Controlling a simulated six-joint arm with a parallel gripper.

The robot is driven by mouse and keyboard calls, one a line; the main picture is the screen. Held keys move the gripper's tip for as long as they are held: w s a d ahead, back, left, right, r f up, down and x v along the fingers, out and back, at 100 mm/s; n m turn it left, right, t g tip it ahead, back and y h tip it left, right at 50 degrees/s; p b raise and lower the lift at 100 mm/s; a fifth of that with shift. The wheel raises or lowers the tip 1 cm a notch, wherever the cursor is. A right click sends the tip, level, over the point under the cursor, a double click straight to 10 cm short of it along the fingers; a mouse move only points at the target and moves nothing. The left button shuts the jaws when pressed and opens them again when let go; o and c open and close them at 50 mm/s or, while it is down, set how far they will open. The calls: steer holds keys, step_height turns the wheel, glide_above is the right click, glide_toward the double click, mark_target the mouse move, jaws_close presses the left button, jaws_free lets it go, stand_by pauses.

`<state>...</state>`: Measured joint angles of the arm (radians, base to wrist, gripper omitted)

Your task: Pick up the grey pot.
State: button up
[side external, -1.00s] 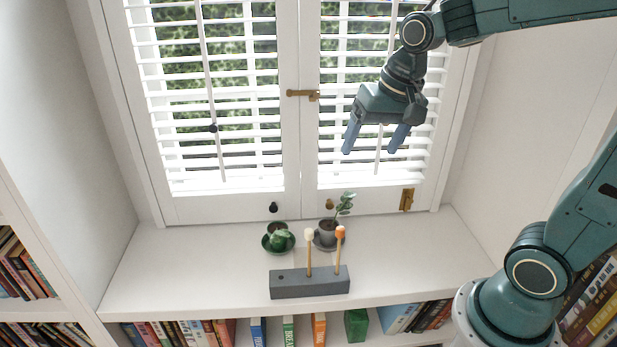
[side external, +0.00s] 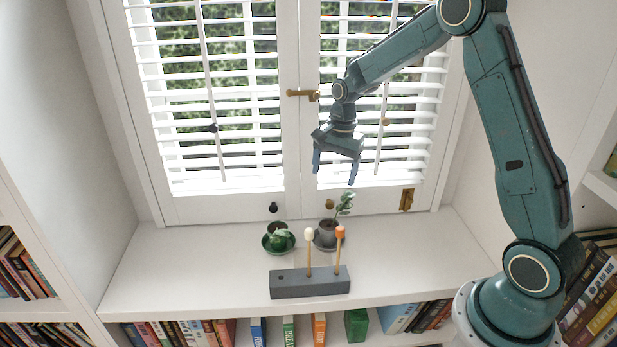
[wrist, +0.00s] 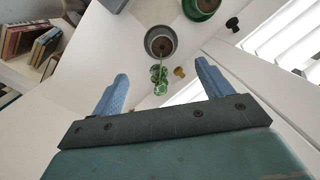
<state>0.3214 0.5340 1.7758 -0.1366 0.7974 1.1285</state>
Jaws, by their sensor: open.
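The grey pot (side external: 325,230) stands upright on a grey saucer on the white window shelf, with a leafy green plant leaning out of it to the upper right. In the wrist view the grey pot (wrist: 149,43) lies beyond the fingertips, near the top middle, with its leaves hanging toward my gripper. My gripper (side external: 333,177) is open and empty, pointing down. In the side view it appears above the pot and in front of the blinds, apart from it. Its blue fingers (wrist: 161,75) show spread in the wrist view.
A green pot (side external: 279,241) on a green saucer stands just left of the grey pot. A grey-blue block (side external: 310,284) with two upright sticks, white-tipped and orange-tipped, stands in front. The shutters rise behind. The shelf (side external: 180,270) is clear at left and right.

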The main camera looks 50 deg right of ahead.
step_height(320, 180, down, 7)
steer(key=w+d+m, duration=0.1)
steer(key=d+m, duration=0.1)
steer(key=shift+w+d+m+g, duration=0.3)
steer(key=shift+w+d, duration=0.05)
steer(key=shift+w, duration=0.05)
glide_above(329, 225)
steer(key=shift+s+a+f, duration=0.1)
steer(key=shift+s+f, duration=0.05)
steer(key=shift+f, duration=2)
steer(key=shift+s+f, duration=0.1)
steer(key=shift+f, duration=2.05)
steer(key=shift+f, duration=0.1)
steer(key=shift+a+f, duration=0.15)
steer(key=shift+f, duration=1.1)
steer(key=shift+a+f, duration=0.1)
steer(key=shift+f, duration=1.1)
steer(key=c, duration=1.3)
steer(key=shift+r, duration=0.15)
steer(key=shift+c, duration=0.2)
